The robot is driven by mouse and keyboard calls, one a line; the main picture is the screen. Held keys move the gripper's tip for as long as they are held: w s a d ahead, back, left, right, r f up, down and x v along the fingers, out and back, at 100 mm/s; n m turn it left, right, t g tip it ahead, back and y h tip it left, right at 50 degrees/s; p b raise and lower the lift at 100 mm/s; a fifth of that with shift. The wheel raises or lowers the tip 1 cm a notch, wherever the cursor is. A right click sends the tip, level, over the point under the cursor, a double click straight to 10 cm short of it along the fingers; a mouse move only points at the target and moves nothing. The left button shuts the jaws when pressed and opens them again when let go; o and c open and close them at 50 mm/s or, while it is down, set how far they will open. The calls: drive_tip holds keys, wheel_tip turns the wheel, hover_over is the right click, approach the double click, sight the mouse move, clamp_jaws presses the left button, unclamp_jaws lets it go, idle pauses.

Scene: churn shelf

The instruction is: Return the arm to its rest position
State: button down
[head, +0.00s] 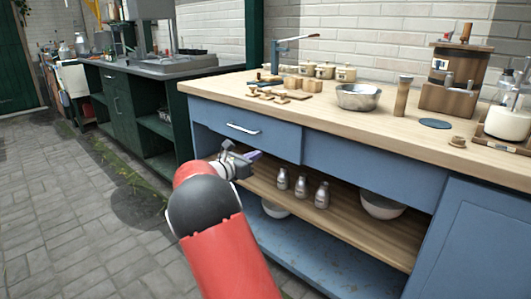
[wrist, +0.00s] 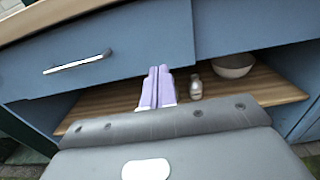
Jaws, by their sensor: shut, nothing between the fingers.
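My gripper (head: 256,155) is at the end of my red and black arm, in front of the blue counter (head: 375,172), just below its left drawer. In the wrist view its two pale purple fingers (wrist: 158,88) are together with nothing between them. They point toward the wooden shelf (wrist: 110,100) under the drawer. The arm is stretched forward from the bottom of the head view and hides part of the shelf's left end.
Several metal bottles (head: 321,195) stand on the shelf, with a white bowl (head: 381,205) to their right. A silver drawer handle (head: 243,129) sticks out above the gripper. The countertop holds a metal bowl (head: 358,97) and other items. Paved floor (head: 80,215) at left is open.

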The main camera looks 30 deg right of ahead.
drive_tip(key=s+a+m+g+y, duration=0.35)
drive_tip(key=s+m+y, duration=0.55)
drive_tip(key=s, duration=1)
drive_tip(key=s+a+f+m+t+y, duration=0.1)
drive_tip(key=s+a+m+y, duration=0.3)
drive_tip(key=s+a, duration=0.5)
drive_tip(key=s+a+f+m+t+y, duration=0.2)
drive_tip(key=s+a+f+m+y, duration=0.1)
drive_tip(key=s+a+m, duration=0.5)
drive_tip(key=s+a+y, duration=0.1)
drive_tip(key=s+a, duration=0.1)
drive_tip(key=s, duration=0.2)
drive_tip(key=shift+s+m, duration=0.3)
drive_tip(key=shift+r+t, duration=0.1)
drive_tip(key=shift+t, duration=0.15)
